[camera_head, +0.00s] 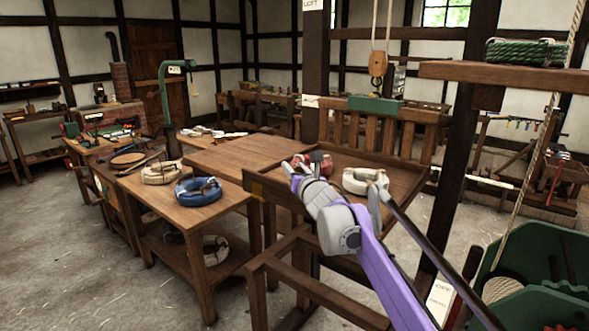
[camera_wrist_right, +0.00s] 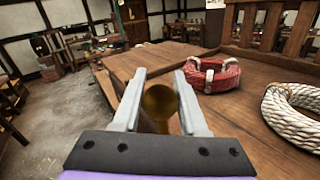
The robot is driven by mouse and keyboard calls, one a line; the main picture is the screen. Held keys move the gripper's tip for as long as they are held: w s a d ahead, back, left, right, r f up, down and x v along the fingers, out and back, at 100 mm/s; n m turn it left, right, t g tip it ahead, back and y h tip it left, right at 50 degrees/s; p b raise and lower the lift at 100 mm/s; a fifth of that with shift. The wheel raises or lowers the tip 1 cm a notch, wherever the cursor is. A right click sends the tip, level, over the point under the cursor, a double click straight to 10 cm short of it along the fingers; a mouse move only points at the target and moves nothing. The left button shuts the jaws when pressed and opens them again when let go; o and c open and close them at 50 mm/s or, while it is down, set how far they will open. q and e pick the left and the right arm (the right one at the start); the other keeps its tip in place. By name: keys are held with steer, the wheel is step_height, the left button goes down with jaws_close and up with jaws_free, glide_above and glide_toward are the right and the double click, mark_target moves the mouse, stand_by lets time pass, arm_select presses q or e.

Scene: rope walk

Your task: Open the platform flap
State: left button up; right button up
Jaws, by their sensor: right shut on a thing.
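The loft platform (camera_head: 400,178) is a wooden tray-like deck with a slatted back, right of centre in the head view. A dark wooden edge board (camera_head: 280,198), which looks like the flap, runs along its near left side, by the table. My right gripper (camera_head: 290,169) reaches over this edge from the lower right. The knob's mount is hidden behind the gripper, and I cannot tell how far the flap is tilted. My left gripper is not in view.
A red rope coil (camera_wrist_right: 213,74) and a white coil (camera_head: 362,179) lie on the platform. A table (camera_head: 240,153) adjoins on the left; a bench holds blue (camera_head: 198,191) and cream (camera_head: 162,172) coils. A post (camera_head: 460,150) and green bin (camera_head: 550,250) stand right. Open floor lies left.

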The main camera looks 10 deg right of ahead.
jaws_close()
stand_by(0.9)
